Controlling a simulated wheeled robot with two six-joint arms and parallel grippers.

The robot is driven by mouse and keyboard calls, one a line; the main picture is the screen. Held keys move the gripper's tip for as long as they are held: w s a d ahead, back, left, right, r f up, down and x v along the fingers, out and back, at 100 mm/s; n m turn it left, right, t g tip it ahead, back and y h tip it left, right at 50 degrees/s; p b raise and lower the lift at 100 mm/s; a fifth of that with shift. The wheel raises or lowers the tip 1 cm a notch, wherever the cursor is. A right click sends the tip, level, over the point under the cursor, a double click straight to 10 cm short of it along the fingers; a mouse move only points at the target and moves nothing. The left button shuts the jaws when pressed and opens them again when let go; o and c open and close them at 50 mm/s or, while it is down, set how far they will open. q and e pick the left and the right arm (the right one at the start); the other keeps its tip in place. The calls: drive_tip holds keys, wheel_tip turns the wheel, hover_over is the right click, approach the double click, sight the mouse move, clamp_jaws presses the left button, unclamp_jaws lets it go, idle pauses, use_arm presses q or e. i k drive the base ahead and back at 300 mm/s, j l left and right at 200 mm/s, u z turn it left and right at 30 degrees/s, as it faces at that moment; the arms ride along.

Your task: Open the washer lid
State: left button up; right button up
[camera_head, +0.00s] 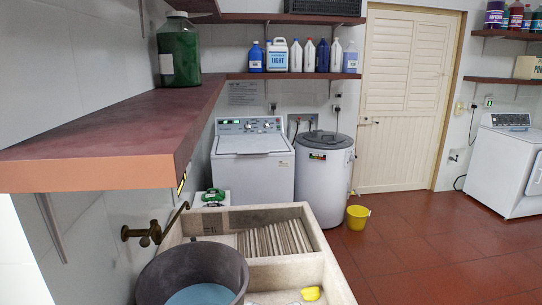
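A white top-loading washer (252,177) stands against the back wall, left of centre. Its flat white lid (253,144) looks shut, below the raised control panel (249,125). Right of it is a round white tub machine (321,180) with a dark grey lid (324,140) on top, which also looks shut. Neither of my grippers shows in the head view.
A stone washboard sink (330,277) fills the near foreground, with a grey bucket (238,275) on its left. A thick red-brown shelf (110,130) juts from the left wall. A yellow bucket (358,217) sits on open red tiled floor (420,245). A white machine (503,170) stands right.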

sight(239, 145)
drive_tip(key=i+l+z, duration=0.1)
drive_tip(key=l+z, duration=0.2)
drive_tip(key=l, duration=0.15)
drive_tip(key=i+l+z, duration=0.15)
drive_tip(key=l+z, duration=0.15)
drive_tip(key=l, duration=0.15)
drive_tip(key=i+l+z, duration=0.25)
drive_tip(key=l, duration=0.15)
drive_tip(key=i+l+z, duration=0.15)
drive_tip(key=l+z, duration=0.15)
drive_tip(key=i+l+z, duration=0.55)
drive_tip(key=i+l, duration=0.2)
drive_tip(key=i, duration=0.2)
drive_tip(key=i+u, duration=0.35)
drive_tip(key=i+l+u, duration=0.1)
drive_tip(key=i+u, duration=0.2)
drive_tip(key=i+j+u, duration=0.15)
drive_tip(key=i+u, duration=0.45)
drive_tip(key=u, duration=0.15)
drive_tip(key=i+u, duration=0.4)
drive_tip(key=i+l+u, duration=0.15)
drive_tip(key=i+u, duration=0.2)
drive_tip(key=i, duration=1.15)
drive_tip(key=i+j+u, duration=0.2)
drive_tip(key=i+u, duration=0.8)
drive_tip(key=i, duration=0.2)
